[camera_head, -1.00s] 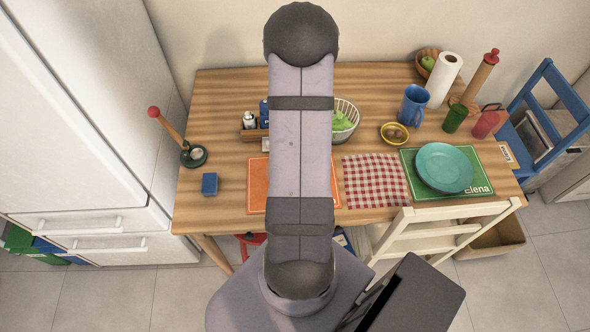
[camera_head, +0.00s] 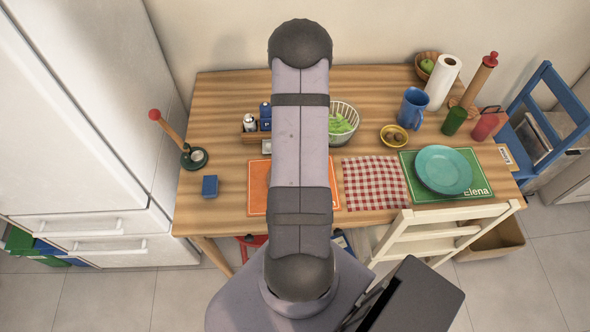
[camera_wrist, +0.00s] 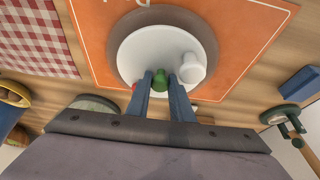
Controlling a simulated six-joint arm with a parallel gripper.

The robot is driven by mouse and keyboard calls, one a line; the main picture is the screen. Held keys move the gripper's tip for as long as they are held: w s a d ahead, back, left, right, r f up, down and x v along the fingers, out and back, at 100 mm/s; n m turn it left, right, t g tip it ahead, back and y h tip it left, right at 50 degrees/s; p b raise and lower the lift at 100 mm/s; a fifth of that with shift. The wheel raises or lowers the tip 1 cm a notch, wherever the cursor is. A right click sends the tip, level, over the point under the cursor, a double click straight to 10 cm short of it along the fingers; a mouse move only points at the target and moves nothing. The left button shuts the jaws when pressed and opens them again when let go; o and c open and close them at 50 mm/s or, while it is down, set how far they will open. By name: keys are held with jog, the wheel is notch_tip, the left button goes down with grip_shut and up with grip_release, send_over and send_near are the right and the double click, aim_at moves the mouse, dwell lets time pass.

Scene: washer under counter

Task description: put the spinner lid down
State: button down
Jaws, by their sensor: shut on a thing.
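The spinner lid (camera_wrist: 140,52) is a white disc in the wrist view, with a green knob (camera_wrist: 160,76) and a white upright piece (camera_wrist: 191,70) on it. My gripper (camera_wrist: 161,88) is shut on the green knob. The lid is over the orange placemat (camera_wrist: 240,45), with a dark ring of shadow around it. I cannot tell whether it touches the mat. In the head view my arm hides the gripper and the lid. The white spinner bowl (camera_head: 346,113) with green leaves stands right of my arm.
The blue box (camera_head: 210,186) and the stand with a red-topped rod (camera_head: 192,158) are left of the orange mat. The checked cloth (camera_head: 375,184) and the teal plate (camera_head: 444,170) are to its right. A wooden caddy (camera_head: 251,137) with jars stands behind. Bare table shows at front left.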

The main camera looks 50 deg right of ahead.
jog(key=shift+f, duration=0.15)
jog(key=c, duration=1.6)
grip_release()
jog(key=shift+o, duration=0.2)
jog(key=shift+v, duration=0.9)
jog(key=p+v, duration=0.1)
jog(key=v, duration=0.9)
jog(key=shift+r, duration=0.3)
